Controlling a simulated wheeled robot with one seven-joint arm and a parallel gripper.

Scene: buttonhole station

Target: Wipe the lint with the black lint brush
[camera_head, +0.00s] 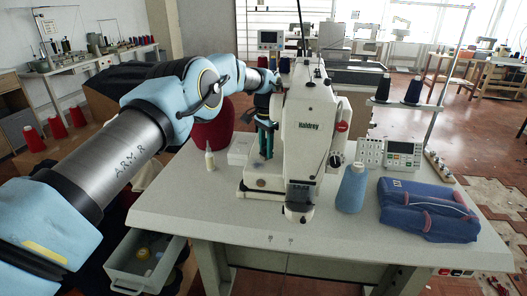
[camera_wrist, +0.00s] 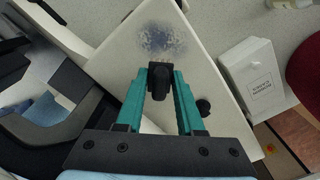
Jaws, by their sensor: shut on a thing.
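The lint (camera_wrist: 163,39) is a bluish-grey speckled patch on the white machine bed (camera_wrist: 205,75) in the wrist view. In the head view the lint (camera_head: 261,184) is a small dull spot on the bed left of the machine column. My gripper (camera_wrist: 160,78) has teal fingers shut on the black lint brush (camera_wrist: 161,82), whose dark end shows between the fingertips beside the patch. I cannot tell whether the brush touches the bed. In the head view my gripper (camera_head: 266,154) points down above the bed, close to the column; the brush is hard to make out there.
The white Haldrey machine (camera_head: 308,125) stands right of my gripper. A blue thread cone (camera_head: 352,188) and folded blue cloth (camera_head: 428,208) lie right. The front table strip is mostly clear.

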